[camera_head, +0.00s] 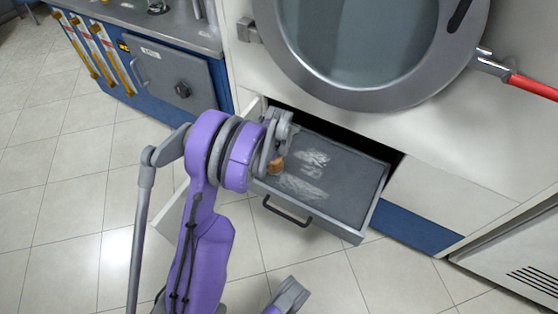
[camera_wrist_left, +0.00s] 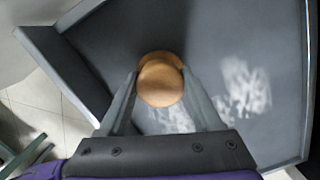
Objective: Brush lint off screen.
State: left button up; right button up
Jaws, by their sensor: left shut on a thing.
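The lint screen (camera_head: 345,190) is a dark grey panel lying in a pulled-out drawer below the round machine door. Pale lint patches (camera_head: 302,188) lie on its left and middle part; lint (camera_wrist_left: 245,88) also shows in the left wrist view. My left gripper (camera_head: 275,150) is over the left part of the screen, shut on a brush with a rounded wooden handle (camera_wrist_left: 160,85). The brush's lower end is hidden, so I cannot tell whether it touches the screen. A grey end of what looks like my right gripper (camera_head: 290,297) shows low at the bottom edge, away from the drawer.
The drawer has raised walls and a dark front handle (camera_head: 287,212). The round door (camera_head: 370,100) hangs above the drawer's back. A red-handled lever (camera_head: 533,87) sticks out at right. A blue cabinet (camera_head: 170,75) stands at left. The tiled floor in front is mostly free.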

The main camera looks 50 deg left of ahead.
pick_arm(q)
jog(key=shift+s+a, duration=0.15)
jog(key=shift+a, duration=0.25)
jog(key=shift+r+p, duration=0.45)
jog(key=shift+r, duration=0.05)
jog(key=shift+r+p, duration=1.55)
jog(key=shift+r, duration=0.9)
jog(key=shift+r+p, duration=1.05)
jog(key=shift+r, duration=0.5)
jog(key=shift+d, duration=0.1)
